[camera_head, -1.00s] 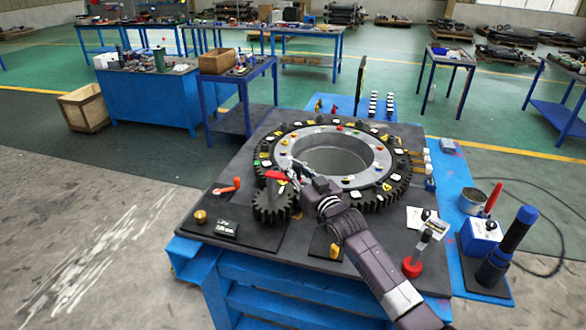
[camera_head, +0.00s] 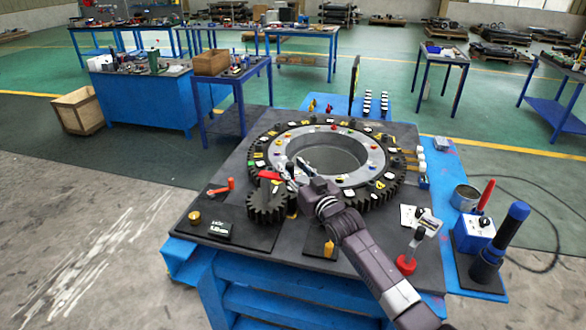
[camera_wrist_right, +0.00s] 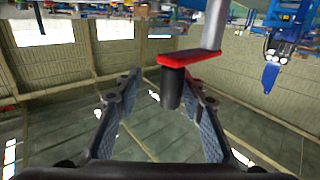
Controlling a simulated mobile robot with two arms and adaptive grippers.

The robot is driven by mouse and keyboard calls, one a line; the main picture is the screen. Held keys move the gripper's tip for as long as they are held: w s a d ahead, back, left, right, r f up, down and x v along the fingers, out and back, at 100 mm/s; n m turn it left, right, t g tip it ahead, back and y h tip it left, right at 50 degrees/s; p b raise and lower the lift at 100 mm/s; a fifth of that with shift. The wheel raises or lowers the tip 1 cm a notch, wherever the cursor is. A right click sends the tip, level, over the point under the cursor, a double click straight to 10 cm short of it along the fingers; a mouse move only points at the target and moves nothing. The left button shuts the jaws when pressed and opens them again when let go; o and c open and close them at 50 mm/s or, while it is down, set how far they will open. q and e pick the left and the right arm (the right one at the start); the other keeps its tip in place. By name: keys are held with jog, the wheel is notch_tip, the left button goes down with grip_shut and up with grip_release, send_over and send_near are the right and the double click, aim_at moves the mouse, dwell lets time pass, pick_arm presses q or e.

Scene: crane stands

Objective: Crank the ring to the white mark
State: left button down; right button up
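The dark toothed ring (camera_head: 330,150) lies on the table, with coloured and white tags around its grey inner face. Several tags are white, and I cannot tell which is the white mark. A small dark pinion gear (camera_head: 266,205) meshes at its front left. The red crank arm (camera_head: 269,175) sits above the pinion; in the right wrist view the red arm (camera_wrist_right: 190,57) carries a black knob (camera_wrist_right: 172,90). My right gripper (camera_head: 296,175) is beside the crank. Its fingers (camera_wrist_right: 161,80) are spread around the knob, with a gap on the left. My left gripper is not in view.
An orange handle (camera_head: 222,187) and a brass piece (camera_head: 194,217) lie at the table's left. A red-based clamp-like tool (camera_head: 406,264), a blue box (camera_head: 474,234) and a blue-black cylinder (camera_head: 500,245) stand at the right. A tin (camera_head: 466,197) stands behind the box.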

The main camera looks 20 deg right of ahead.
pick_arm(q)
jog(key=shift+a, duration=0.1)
pick_arm(e)
jog(key=shift+a, duration=0.3)
jog(key=s+d, duration=0.1)
jog(key=s, duration=1)
jog(key=shift+s, duration=0.4)
